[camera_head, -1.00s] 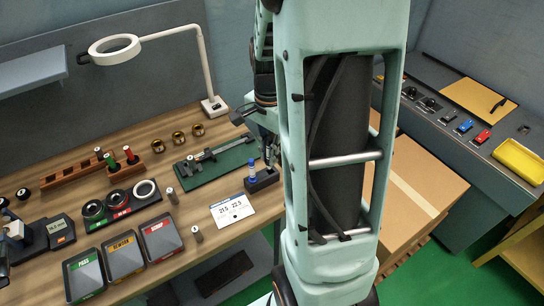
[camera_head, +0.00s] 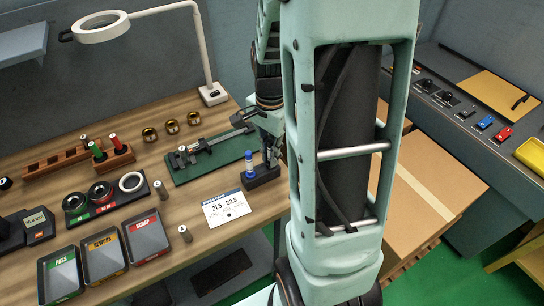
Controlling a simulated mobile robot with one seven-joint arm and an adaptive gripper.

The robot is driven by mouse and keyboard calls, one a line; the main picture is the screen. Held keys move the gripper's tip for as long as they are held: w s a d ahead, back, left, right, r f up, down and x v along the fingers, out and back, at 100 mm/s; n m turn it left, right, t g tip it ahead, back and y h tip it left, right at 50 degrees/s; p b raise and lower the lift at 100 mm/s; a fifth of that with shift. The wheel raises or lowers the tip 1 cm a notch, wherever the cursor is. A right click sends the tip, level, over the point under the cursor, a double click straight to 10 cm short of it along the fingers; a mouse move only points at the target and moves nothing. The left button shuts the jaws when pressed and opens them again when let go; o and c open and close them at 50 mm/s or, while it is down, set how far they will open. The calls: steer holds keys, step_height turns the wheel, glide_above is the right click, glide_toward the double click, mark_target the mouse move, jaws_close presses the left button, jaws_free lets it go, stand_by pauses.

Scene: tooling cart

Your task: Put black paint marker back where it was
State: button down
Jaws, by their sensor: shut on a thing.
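My gripper (camera_head: 270,150) points down over the right part of a small dark holder block (camera_head: 262,179) on the wooden bench. It is shut on a thin dark thing, most likely the black paint marker, which is mostly hidden between the fingers. I cannot tell whether its lower end is inside the block or just above it. A blue-capped marker (camera_head: 249,165) stands upright in the left part of the same block, just left of my fingers.
A green mat with a caliper (camera_head: 211,149) lies behind and left of the block. A white card (camera_head: 227,208) lies in front. Red and green markers stand in a wooden block (camera_head: 113,160). Labelled trays (camera_head: 147,238) line the front left. My arm hides the bench's right side.

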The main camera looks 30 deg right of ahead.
steer(key=shift+f, duration=0.45)
steer(key=c, duration=2)
jaws_free()
steer(key=shift+r, duration=0.1)
step_height(320, 180, up, 13)
steer(key=shift+f+p, duration=0.15)
steer(key=shift+p, duration=0.25)
